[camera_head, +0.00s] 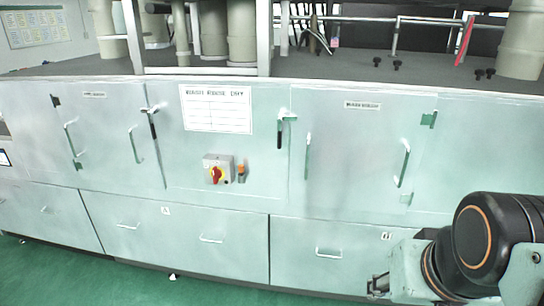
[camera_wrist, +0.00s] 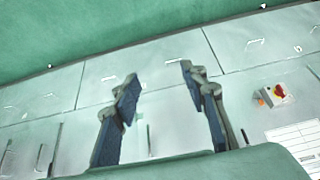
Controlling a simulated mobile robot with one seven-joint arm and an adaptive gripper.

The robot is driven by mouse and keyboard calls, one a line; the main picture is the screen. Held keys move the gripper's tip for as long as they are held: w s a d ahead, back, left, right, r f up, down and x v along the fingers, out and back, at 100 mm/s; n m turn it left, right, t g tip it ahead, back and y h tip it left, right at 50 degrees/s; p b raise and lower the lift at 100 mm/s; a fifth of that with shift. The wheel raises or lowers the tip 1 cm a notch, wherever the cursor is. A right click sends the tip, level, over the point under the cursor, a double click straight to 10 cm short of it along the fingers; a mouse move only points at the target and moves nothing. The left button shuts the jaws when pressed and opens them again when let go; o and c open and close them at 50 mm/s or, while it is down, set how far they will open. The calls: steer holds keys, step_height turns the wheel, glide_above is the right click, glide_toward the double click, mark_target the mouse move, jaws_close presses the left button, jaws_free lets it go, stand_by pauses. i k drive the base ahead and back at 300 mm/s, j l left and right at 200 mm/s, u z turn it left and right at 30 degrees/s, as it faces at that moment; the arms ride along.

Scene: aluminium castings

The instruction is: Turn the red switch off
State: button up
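The knob's exact angle is too small to tell. It also shows in the wrist view (camera_wrist: 279,92), at the right, where the scene appears upside down. My gripper (camera_head: 378,286) is low at the right in the head view, well apart from the switch. In the wrist view my gripper (camera_wrist: 159,77) has its two fingers spread, with nothing between them.
An orange-topped button (camera_head: 241,170) is beside the switch box. Door handles (camera_head: 404,162) and black latches (camera_head: 285,126) stick out from the cabinet front. A white label sheet (camera_head: 216,108) is above the switch. Green floor (camera_head: 110,285) is open in front.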

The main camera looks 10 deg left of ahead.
mark_target(216, 173)
steer(key=i+j, duration=0.1)
steer(key=j, duration=0.35)
steer(key=i+j, duration=0.1)
steer(key=j, duration=0.3)
steer(key=i+j, duration=0.15)
steer(key=j, duration=0.25)
steer(key=i+j+u, duration=0.25)
steer(key=k+z, duration=0.15)
steer(key=k+l, duration=0.05)
